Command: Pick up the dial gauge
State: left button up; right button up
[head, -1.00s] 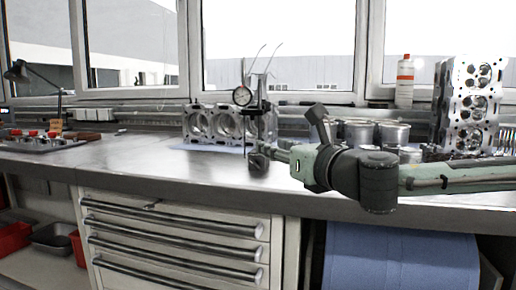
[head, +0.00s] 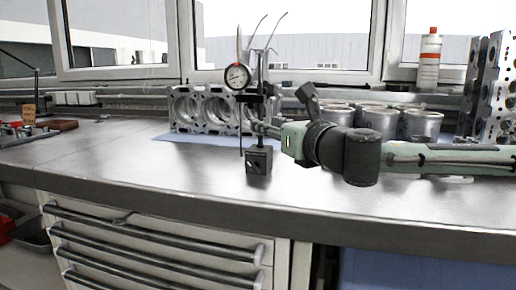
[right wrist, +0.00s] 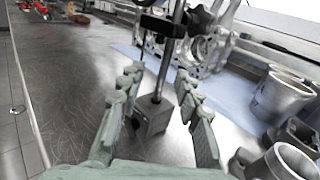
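The dial gauge (head: 238,77) has a round white face and is held on a dark upright stand with a black magnetic base (head: 258,160) on the bench. In the right wrist view the stand's base (right wrist: 152,116) and post stand between my spread fingers. My right gripper (head: 258,126) reaches in from the right, just below the dial's height, close to the post. In the right wrist view the right gripper (right wrist: 158,88) is open, with a finger on each side of the post. The dial face is out of that view. My left gripper is not in view.
An engine block (head: 205,108) stands behind the gauge on a blue sheet (head: 205,141). Several metal cylinders (head: 421,124), a white bottle (head: 429,58) and a cylinder head (head: 494,90) stand to the right. The bench top (head: 130,165) is clear at left.

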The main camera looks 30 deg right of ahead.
aim_at(261, 119)
jog(key=w+p, duration=0.1)
jog(key=w, duration=0.1)
jog(key=w+d, duration=0.1)
jog(key=w, duration=0.1)
jog(key=shift+w+r+p, duration=0.2)
jog(key=shift+w+p, duration=0.1)
jog(key=shift+p, duration=0.05)
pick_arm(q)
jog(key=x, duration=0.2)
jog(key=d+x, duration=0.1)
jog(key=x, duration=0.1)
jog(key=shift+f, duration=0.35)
pick_arm(e)
jog(key=shift+w+d+f, duration=0.1)
jog(key=shift+w, duration=0.25)
grip_shut()
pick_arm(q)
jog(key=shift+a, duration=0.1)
pick_arm(e)
jog(key=shift+r, duration=0.2)
